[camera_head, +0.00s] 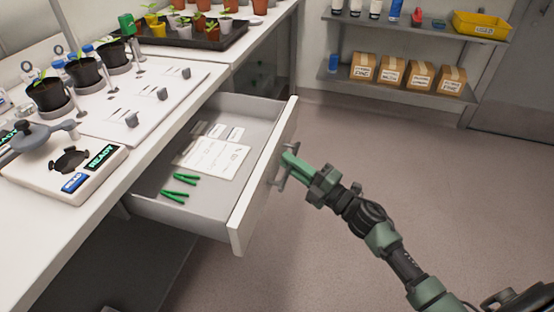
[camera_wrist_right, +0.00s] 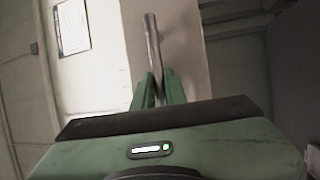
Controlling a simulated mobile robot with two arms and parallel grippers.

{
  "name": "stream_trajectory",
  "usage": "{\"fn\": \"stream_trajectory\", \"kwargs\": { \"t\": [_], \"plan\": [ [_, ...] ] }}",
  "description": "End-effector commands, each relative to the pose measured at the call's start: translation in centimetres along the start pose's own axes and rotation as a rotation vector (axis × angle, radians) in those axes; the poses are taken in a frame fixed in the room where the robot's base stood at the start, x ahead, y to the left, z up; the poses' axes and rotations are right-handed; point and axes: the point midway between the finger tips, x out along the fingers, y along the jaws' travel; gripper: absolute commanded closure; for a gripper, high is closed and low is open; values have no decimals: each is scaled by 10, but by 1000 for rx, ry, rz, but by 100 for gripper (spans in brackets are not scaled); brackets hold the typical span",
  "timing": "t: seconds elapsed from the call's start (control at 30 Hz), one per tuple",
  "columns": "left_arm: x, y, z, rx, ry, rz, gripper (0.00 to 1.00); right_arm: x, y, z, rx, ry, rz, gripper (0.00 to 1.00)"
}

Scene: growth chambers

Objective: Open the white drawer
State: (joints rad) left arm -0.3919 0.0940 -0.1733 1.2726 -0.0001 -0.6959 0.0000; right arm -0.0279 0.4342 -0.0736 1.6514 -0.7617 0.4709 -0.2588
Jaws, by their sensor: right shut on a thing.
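The white drawer (camera_head: 262,183) stands pulled out from under the white counter, its inside open to view in the head view. My right gripper (camera_head: 284,170) is at the outer face of the drawer front, shut on the metal bar handle (camera_head: 276,174). In the right wrist view the handle (camera_wrist_right: 152,45) runs up from between the green fingers (camera_wrist_right: 158,90). Inside the drawer lie white papers (camera_head: 213,157) and green clip-like tools (camera_head: 181,187). My left gripper is not in view.
The counter (camera_head: 50,225) holds potted seedlings (camera_head: 47,92), a white panel and a device with READY labels (camera_head: 70,165). A black tray of pots (camera_head: 190,35) stands farther back. Shelves with cardboard boxes (camera_head: 392,72) line the far wall. The floor (camera_head: 350,140) right of the drawer is clear.

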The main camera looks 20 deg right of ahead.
Motion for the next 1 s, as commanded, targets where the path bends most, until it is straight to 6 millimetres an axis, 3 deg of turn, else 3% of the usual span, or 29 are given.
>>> {"fn": "stream_trajectory", "kwargs": {
  "t": [0.47,0.5,0.53,0.87,1.0],
  "plan": [
    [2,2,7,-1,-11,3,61,-6,0,2,0,0,-3,100],
    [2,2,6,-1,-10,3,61,-6,0,2,0,0,-3,85],
    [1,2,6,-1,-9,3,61,-6,0,2,0,0,-3,78],
    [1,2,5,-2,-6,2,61,-7,0,2,1,-1,-1,78],
    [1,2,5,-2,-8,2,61,-22,-1,3,3,-3,-4,78]
  ]
}}
